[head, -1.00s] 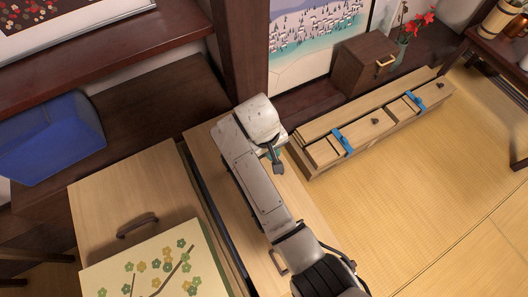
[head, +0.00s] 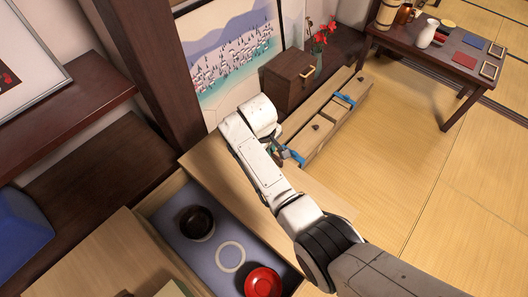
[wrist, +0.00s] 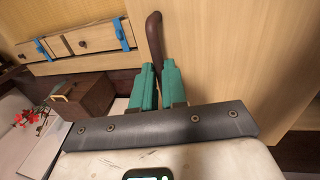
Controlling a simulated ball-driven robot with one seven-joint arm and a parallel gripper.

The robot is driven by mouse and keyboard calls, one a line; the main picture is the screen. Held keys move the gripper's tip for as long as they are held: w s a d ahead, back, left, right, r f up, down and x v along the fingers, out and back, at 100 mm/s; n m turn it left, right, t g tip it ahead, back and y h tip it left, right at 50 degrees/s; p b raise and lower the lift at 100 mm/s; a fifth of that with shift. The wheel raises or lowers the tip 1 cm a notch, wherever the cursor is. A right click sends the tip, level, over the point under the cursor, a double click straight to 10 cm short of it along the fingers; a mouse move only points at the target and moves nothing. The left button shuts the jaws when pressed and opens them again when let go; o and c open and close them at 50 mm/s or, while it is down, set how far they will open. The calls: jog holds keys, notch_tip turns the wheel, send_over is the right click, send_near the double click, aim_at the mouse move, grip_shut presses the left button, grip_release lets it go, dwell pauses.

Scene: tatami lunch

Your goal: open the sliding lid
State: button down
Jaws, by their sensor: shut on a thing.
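The sliding lid (head: 218,168) is a light wooden panel, partly hidden under my arm in the head view. It covers only the right part of a chest and leaves a wide opening on the left. Inside the blue-grey compartment (head: 185,228) are a dark bowl (head: 197,223), a pale ring (head: 231,257) and a red bowl (head: 262,283). In the wrist view, my gripper (wrist: 158,78) has its teal fingers shut on the dark curved handle (wrist: 155,38), against the wooden panel. In the head view my arm largely hides this grip.
A long wooden box (head: 326,122) with blue clips lies beyond the lid, near a brown drawer box (head: 291,78). A dark wooden post (head: 150,75) rises behind. A low table (head: 448,60) stands at the back right. Tatami (head: 410,150) at right is clear.

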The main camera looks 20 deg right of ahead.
jog(key=c, duration=1.2)
grip_release()
jog(key=shift+o, duration=0.2)
jog(key=shift+r, duration=0.1)
notch_tip(320, 180, up, 10)
jog(key=s+a+p, duration=0.1)
jog(key=a+p, duration=0.1)
jog(key=shift+r, duration=0.25)
jog(key=s+d+f+m+y+p, duration=0.1)
jog(key=s+d+f+m+p, duration=0.1)
jog(key=s+d, duration=0.5)
jog(key=s+d+f+m+p, duration=0.1)
jog(key=s+d+m+p, duration=0.2)
jog(key=s, duration=0.7)
jog(key=s+d+r+m+p, duration=0.1)
jog(key=s+d+r, duration=0.1)
jog(key=s, duration=0.7)
jog(key=s+d+r+m+p, duration=0.1)
jog(key=s+d+r+p, duration=0.1)
jog(key=s, duration=0.8)
jog(key=shift+d+r+y, duration=0.3)
jog(key=shift+d+r, duration=0.5)
jog(key=shift+d, duration=0.05)
